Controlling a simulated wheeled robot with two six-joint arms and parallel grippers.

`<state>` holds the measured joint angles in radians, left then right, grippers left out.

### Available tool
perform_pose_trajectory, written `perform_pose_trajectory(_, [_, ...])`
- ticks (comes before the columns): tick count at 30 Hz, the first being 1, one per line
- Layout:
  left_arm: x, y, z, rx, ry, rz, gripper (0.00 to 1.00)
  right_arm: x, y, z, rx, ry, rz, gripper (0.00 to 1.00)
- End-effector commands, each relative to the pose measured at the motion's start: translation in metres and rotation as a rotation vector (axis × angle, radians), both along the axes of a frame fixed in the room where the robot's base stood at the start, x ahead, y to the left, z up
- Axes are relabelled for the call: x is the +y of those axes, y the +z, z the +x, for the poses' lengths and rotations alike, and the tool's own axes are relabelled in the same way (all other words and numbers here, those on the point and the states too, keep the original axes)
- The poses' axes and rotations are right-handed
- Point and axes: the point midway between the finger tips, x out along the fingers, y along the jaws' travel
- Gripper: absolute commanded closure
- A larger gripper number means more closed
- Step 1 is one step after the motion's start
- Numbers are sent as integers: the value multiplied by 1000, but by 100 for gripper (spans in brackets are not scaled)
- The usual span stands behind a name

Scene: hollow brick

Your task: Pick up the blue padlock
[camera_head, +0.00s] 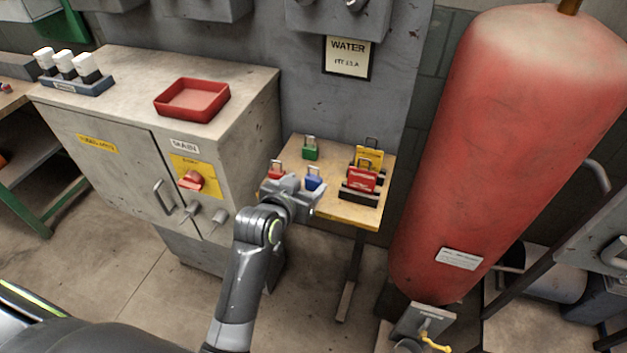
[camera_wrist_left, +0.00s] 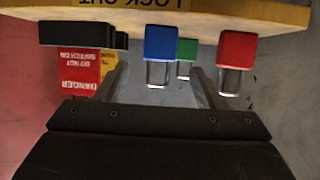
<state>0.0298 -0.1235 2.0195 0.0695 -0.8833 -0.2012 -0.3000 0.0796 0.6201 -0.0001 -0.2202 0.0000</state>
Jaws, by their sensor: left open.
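The blue padlock (camera_head: 313,184) stands upright with its shackle up on the small wooden table (camera_head: 350,210). In the left wrist view, which looks upside down, the blue padlock (camera_wrist_left: 159,42) shows ahead, between the lines of the two fingers. My left gripper (camera_head: 307,192) is open and empty at the table's front left edge, close to the blue padlock and partly covering its lower part in the head view. In the wrist view the fingers (camera_wrist_left: 158,85) lie either side of the shackle's direction; contact cannot be told. My right gripper is not in view.
A red padlock (camera_head: 275,174) stands just left of the blue one, and a green padlock (camera_head: 310,152) stands behind. Red and yellow tags (camera_head: 362,180) sit in black holders at right. A grey cabinet (camera_head: 120,150) is left; a large red tank (camera_head: 500,150) is right.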

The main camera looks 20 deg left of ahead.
Motion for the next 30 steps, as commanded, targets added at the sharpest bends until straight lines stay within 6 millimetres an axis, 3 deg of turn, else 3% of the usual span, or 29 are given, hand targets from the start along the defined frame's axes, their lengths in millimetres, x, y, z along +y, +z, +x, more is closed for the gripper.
perform_pose_trajectory(8, [-2, -7, 13, 1, 0, 0, 38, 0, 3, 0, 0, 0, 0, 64])
perform_pose_trajectory(18, [-6, -25, 45, 0, 0, 0, 38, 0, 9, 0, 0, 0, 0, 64])
perform_pose_trajectory(28, [-7, -27, 49, -1, 0, -1, 38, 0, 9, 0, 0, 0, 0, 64])
perform_pose_trajectory(30, [-7, -27, 49, -1, 0, -1, 45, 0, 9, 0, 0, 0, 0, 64])
